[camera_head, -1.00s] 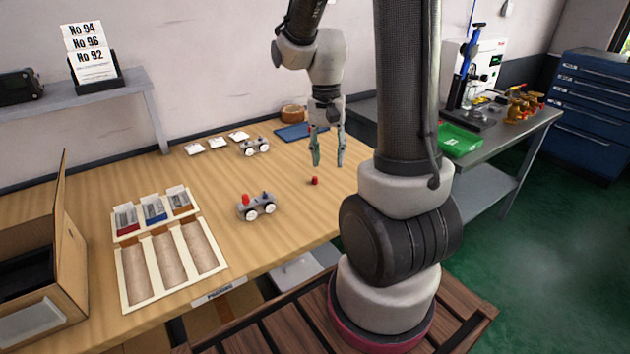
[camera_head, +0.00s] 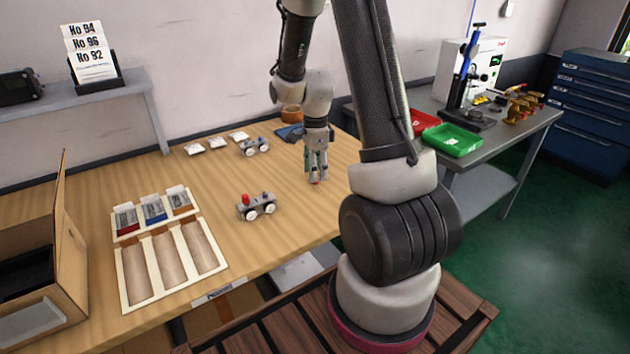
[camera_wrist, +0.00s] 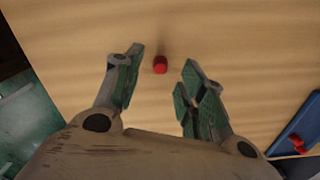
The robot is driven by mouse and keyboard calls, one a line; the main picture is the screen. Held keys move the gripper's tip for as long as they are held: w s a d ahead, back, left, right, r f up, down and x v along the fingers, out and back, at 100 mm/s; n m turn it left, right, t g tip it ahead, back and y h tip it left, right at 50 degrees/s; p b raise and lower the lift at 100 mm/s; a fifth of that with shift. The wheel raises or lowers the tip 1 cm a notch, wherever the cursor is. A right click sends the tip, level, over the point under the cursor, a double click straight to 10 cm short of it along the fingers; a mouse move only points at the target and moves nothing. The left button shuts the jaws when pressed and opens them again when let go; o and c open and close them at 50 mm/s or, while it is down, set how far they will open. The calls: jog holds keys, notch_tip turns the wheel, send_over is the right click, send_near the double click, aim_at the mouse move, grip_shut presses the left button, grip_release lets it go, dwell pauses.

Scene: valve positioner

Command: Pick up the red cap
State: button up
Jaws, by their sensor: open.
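The red cap (camera_wrist: 160,65) stands on the wooden table, between and slightly beyond the two fingertips in the wrist view. In the head view only a bit of the red cap (camera_head: 315,181) shows at the fingertips. My gripper (camera_head: 317,176) points down over the cap, low above the table. In the wrist view my gripper (camera_wrist: 160,75) is open, with a finger to the left and right of the cap and gaps on both sides. I cannot tell the exact height of the fingertips over the table.
Another wheeled model (camera_head: 254,147) stands farther back. A blue tray (camera_wrist: 298,135) lies to the right in the wrist view. The wooden table (camera_head: 240,270) is bare around the cap.

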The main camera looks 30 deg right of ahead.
notch_tip(320, 180, down, 2)
jog(key=shift+f, duration=0.15)
jog(key=shift+c, duration=0.2)
jog(key=c, duration=0.8)
jog(key=shift+o, duration=0.2)
